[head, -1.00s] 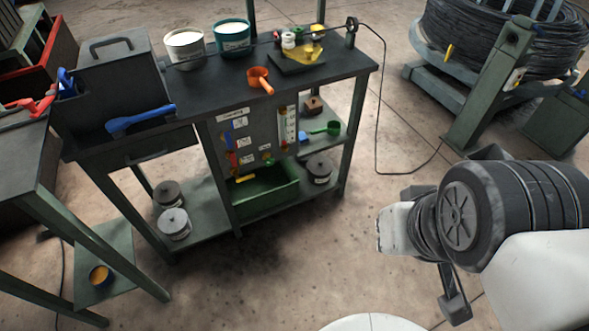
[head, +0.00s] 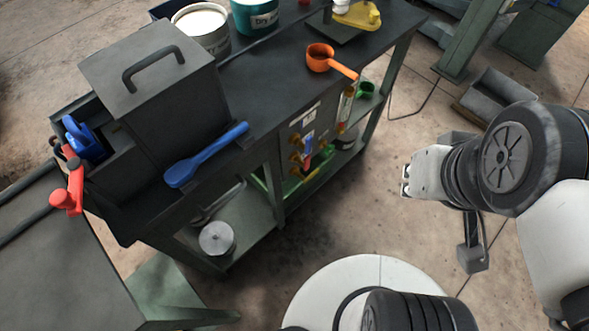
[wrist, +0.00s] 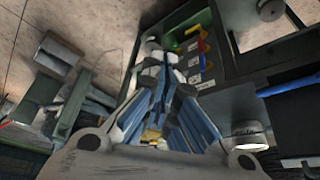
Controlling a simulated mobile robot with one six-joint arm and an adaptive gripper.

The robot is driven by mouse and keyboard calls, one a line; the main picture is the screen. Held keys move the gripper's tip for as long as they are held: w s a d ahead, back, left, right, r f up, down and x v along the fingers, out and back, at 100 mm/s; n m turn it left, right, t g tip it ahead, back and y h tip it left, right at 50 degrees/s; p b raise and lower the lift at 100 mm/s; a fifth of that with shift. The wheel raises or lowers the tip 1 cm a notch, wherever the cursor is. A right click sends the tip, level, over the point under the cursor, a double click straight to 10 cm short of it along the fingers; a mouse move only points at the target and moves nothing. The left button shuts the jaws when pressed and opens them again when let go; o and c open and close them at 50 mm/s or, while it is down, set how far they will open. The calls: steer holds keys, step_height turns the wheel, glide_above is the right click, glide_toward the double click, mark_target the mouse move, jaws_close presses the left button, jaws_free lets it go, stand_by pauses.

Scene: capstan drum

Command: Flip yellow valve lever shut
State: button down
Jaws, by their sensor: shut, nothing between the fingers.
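The yellow valve lever (wrist: 204,46) shows in the wrist view, on the panel just right of and beyond my fingertips. My gripper (wrist: 163,62) is shut and empty, pointing towards the panel. In the head view my gripper (head: 406,180) is to the right of the bench, clearly apart from the panel.
The dark bench (head: 262,88) carries a lidded box (head: 165,85), a blue scoop (head: 205,155), an orange scoop (head: 322,58) and tubs. A green bin (wrist: 188,42) sits by the levers. Floor is open between the bench and my arm.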

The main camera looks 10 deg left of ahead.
steer(key=w+a+f+m+g+y+p, duration=0.1)
steer(key=w+a+f+m+g+y, duration=0.25)
steer(key=w, duration=0.35)
steer(key=w+a+f+m+g+y, duration=0.2)
steer(key=w+a+f+y, duration=0.15)
steer(key=w, duration=0.35)
steer(key=w+f+m+t+y+p, duration=0.1)
steer(key=w+f+m+y, duration=0.15)
steer(key=w+f, duration=0.4)
steer(key=w+f+m+y, duration=0.2)
steer(key=w+f+m, duration=0.15)
steer(key=f, duration=0.55)
step_height(320, 180, down, 16)
steer(key=w+d+m+t+y+p, duration=0.1)
steer(key=d+m+t+y, duration=0.1)
steer(key=m+t, duration=0.35)
steer(key=s+f+m+t+h, duration=0.1)
steer(key=s+f+m, duration=0.2)
steer(key=f, duration=0.6)
steer(key=s+f+m+t+h, duration=0.1)
steer(key=s+f+m+t, duration=0.1)
steer(key=f+m, duration=0.3)
step_height(320, 180, down, 4)
steer(key=shift+s+r+m+p, duration=0.15)
steer(key=shift+s+m+p, duration=0.25)
steer(key=shift+s, duration=0.3)
